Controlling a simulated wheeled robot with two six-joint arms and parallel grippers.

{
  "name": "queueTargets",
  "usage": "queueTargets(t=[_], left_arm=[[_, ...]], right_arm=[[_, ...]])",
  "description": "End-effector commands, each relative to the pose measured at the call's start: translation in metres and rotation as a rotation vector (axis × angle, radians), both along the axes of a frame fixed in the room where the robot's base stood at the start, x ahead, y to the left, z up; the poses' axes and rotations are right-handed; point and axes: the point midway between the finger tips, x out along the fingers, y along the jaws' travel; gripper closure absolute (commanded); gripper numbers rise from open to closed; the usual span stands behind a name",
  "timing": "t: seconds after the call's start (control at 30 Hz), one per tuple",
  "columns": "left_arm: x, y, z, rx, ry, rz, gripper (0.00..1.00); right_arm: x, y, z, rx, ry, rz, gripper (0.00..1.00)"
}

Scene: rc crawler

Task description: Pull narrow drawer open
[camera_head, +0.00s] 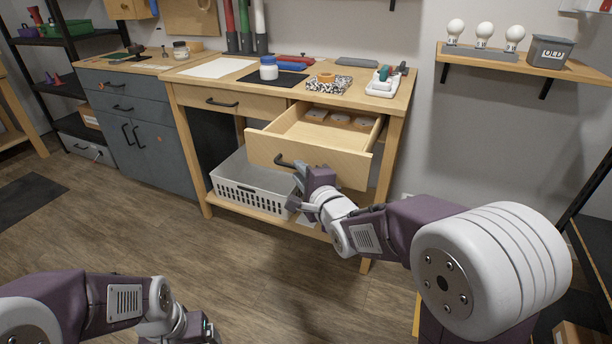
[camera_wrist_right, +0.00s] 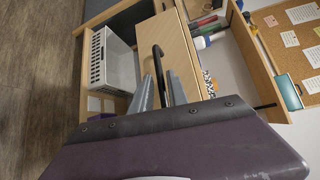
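The workbench's right-hand drawer (camera_head: 312,158) is pulled well out, its inside showing with several grey pieces at the back. Its dark bar handle (camera_head: 283,161) is on the wooden front; the handle also shows in the right wrist view (camera_wrist_right: 158,56). My right gripper (camera_head: 300,172) is at this handle. In the right wrist view its two grey fingers (camera_wrist_right: 162,88) lie on either side of the bar, close against it. The bench's left drawer (camera_head: 221,101) is closed.
A grey perforated basket (camera_head: 252,186) stands on the shelf below the open drawer. The bench top (camera_head: 345,98) carries a jar, mats and small tools. A blue-grey cabinet (camera_head: 150,125) stands left. The floor in front is clear.

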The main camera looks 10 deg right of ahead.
Motion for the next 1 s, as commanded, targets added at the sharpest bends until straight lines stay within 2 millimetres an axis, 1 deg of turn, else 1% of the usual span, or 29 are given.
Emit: queueTargets(t=[0.03, 0.2, 0.33, 0.47, 0.77, 0.83, 0.87, 0.9, 0.93, 0.97, 1.0], left_arm=[[0.0, 0.0, 0.006, 0.0, 0.0, 0.0, 0.15], [0.0, 0.0, 0.014, 0.0, 0.0, 0.0, 0.15], [0.0, 0.0, 0.017, 0.0, 0.0, 0.0, 0.15], [0.0, 0.0, 0.017, 0.0, 0.0, 0.0, 0.15], [0.0, 0.0, 0.017, 0.0, 0.0, 0.0, 0.15], [0.0, 0.0, 0.017, 0.0, 0.0, 0.0, 0.15], [0.0, 0.0, 0.017, 0.0, 0.0, 0.0, 0.15], [0.0, 0.0, 0.017, 0.0, 0.0, 0.0, 0.15], [0.0, 0.0, 0.017, 0.0, 0.0, 0.0, 0.15], [0.0, 0.0, 0.017, 0.0, 0.0, 0.0, 0.15], [0.0, 0.0, 0.017, 0.0, 0.0, 0.0, 0.15]], right_arm=[[-0.009, -0.002, 0.005, 0.0, 0.001, -0.001, 0.8], [-0.036, -0.008, 0.008, 0.001, 0.0, -0.001, 0.8], [-0.05, -0.011, 0.009, 0.0, 0.001, -0.002, 0.8], [-0.054, -0.011, 0.008, 0.001, 0.0, -0.001, 0.8], [-0.054, -0.011, 0.008, 0.0, 0.0, -0.001, 0.8], [-0.053, -0.016, 0.006, 0.0, 0.004, -0.012, 0.8], [-0.051, -0.022, 0.003, -0.001, 0.013, -0.025, 0.8], [-0.05, -0.031, -0.008, -0.003, 0.046, -0.05, 0.8], [-0.052, -0.036, -0.021, -0.027, 0.093, -0.061, 0.8], [-0.055, -0.042, -0.038, -0.083, 0.15, -0.067, 0.8], [-0.063, -0.051, -0.064, -0.195, 0.244, -0.059, 0.8]])
